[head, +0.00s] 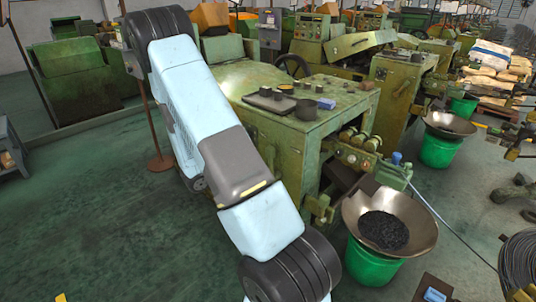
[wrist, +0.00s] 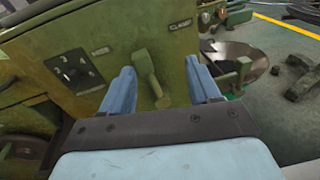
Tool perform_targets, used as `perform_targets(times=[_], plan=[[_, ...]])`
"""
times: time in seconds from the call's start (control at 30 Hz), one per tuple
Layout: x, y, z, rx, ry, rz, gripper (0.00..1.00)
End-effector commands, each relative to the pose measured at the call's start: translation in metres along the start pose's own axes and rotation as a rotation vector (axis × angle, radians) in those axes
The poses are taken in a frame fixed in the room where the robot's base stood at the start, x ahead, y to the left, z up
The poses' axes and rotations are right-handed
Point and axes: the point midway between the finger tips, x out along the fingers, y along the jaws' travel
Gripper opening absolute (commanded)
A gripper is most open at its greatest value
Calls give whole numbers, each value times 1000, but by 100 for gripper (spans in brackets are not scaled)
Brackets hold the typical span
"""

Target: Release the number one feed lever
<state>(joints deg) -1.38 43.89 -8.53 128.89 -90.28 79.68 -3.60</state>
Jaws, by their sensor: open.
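A green lever (wrist: 150,76) with a rounded lower end stands on a green machine panel (wrist: 120,30) in the wrist view. A label at its upper right reads CLAMP; another at its upper left is too blurred to read surely. My gripper (wrist: 158,66) is open, with one blue finger on each side of the lever. The lever shows between the fingers, and no grip on it shows. Whether either finger touches it I cannot tell. In the head view the lever cannot be made out, and my arm covers part of the nearest green machine (head: 290,115).
A black dial plate (wrist: 74,72) with numbers is left of the lever. In the head view a metal bowl (head: 418,222) with dark pieces sits over a green bucket (head: 372,265) by the machine. Open green floor (head: 90,215) lies at the left.

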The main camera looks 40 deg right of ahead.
Motion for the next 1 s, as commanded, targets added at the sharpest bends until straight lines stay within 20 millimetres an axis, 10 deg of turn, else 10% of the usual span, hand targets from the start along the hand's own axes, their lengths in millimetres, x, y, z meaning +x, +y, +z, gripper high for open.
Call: perform_targets(times=[0.33,1.0], plan=[[13,15,-52,-153,-73,133,62],[105,25,-48,-156,-77,128,62]])
